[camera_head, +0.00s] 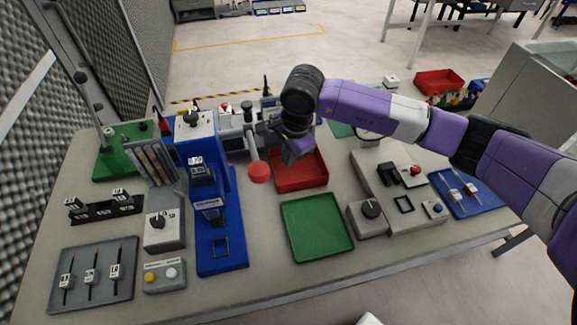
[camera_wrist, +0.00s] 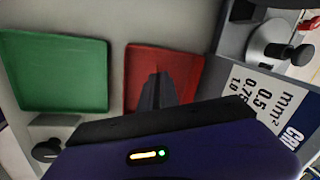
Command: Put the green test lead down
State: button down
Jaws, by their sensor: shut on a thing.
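My gripper (camera_head: 290,152) is over the table near the back edge of the red tray (camera_head: 312,183). In the wrist view its dark fingers (camera_wrist: 157,92) are shut and stand in front of the red tray (camera_wrist: 186,66). The green test lead is between the fingers, but they hide it and I cannot make out its shape or colour. The red tray looks empty where it shows. The green tray (camera_head: 316,226) is flat, empty and nearer the table's front edge. It also shows at the left in the wrist view (camera_wrist: 58,72).
A blue press (camera_head: 222,235) stands left of the trays. A lever with a red ball knob (camera_head: 258,172) sticks up close to my gripper's left. A grey fixture with a black knob (camera_head: 370,209) stands right of the green tray. Bare tabletop lies between press and green tray.

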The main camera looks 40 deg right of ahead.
aim_at(287, 176)
jog(key=shift+f+p, duration=0.4)
jog(key=shift+f, duration=2.35)
jog(key=shift+f, duration=0.1)
jog(key=shift+f, duration=0.1)
jog(key=c, duration=1.6)
grip_release()
notch_tip(287, 176, up, 12)
jog(key=s+b, duration=0.2)
jog(key=b, duration=0.1)
jog(key=shift+s+a, duration=0.15)
jog(key=shift+s, duration=0.05)
